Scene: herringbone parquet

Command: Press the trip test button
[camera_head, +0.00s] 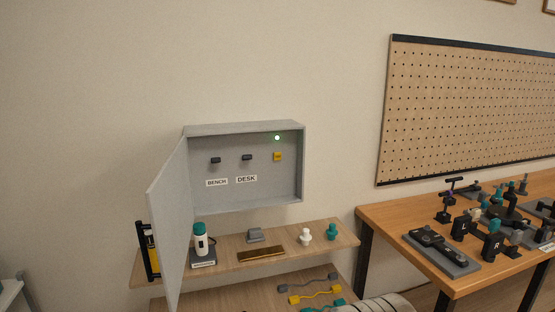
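A grey wall cabinet (246,168) hangs on the wall with its door (170,225) swung open to the left. Inside, on the right of its back panel, is a small yellow button (278,156), which looks like the trip test button; its marking is too small to read. A green light (277,138) glows above it. Two dark switches sit to its left, the left one (215,160) above a BENCH label (217,183) and the other (247,157) above a DESK label (246,179). My gripper is not in view.
A wooden shelf (285,238) below the cabinet holds a white bottle with a teal cap (200,239), a brass-coloured bar (261,254) and small knobs. A workbench (390,216) with several tools stands at right, under a pegboard (465,110).

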